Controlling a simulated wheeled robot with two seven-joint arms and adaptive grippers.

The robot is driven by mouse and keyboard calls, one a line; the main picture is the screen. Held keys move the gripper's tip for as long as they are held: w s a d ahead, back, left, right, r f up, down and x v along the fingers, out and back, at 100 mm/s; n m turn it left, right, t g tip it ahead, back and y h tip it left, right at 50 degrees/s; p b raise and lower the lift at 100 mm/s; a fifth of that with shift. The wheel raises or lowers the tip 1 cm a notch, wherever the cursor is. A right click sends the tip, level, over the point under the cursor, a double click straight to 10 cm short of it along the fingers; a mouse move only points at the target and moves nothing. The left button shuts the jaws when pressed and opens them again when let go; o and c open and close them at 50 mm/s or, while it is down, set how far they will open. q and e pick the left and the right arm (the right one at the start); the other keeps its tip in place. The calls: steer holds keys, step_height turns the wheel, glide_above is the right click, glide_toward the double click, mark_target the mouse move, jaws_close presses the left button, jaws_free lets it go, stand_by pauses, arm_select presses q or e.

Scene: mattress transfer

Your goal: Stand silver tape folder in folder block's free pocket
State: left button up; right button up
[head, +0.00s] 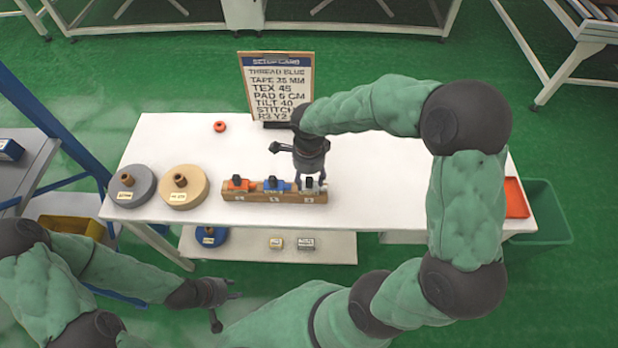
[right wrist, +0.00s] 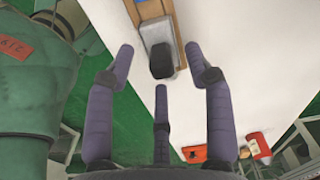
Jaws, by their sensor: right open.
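The wooden folder block (head: 262,196) stands at the table's front edge with numbered pockets in a row. The orange-red folder (head: 238,185) is at its left and the blue folder (head: 275,185) in its middle. The silver tape folder (head: 309,187) stands at the block's right end; how deep it sits is hidden. My right gripper (head: 310,178) is just above it. In the right wrist view, the open fingers (right wrist: 160,58) are spread around the silver folder's black knob (right wrist: 161,62), without visible contact. My left gripper (head: 229,309) is open and empty, in front of the table.
Two tape rolls, grey (head: 133,187) and tan (head: 184,188), lie left of the block. A setup card (head: 277,85) stands at the back. A red tray (head: 516,198) is at the right end. The table's right half is mostly clear.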

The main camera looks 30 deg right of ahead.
step_height(320, 180, up, 11)
stand_by(0.3)
steer(key=shift+f, duration=0.15)
stand_by(0.4)
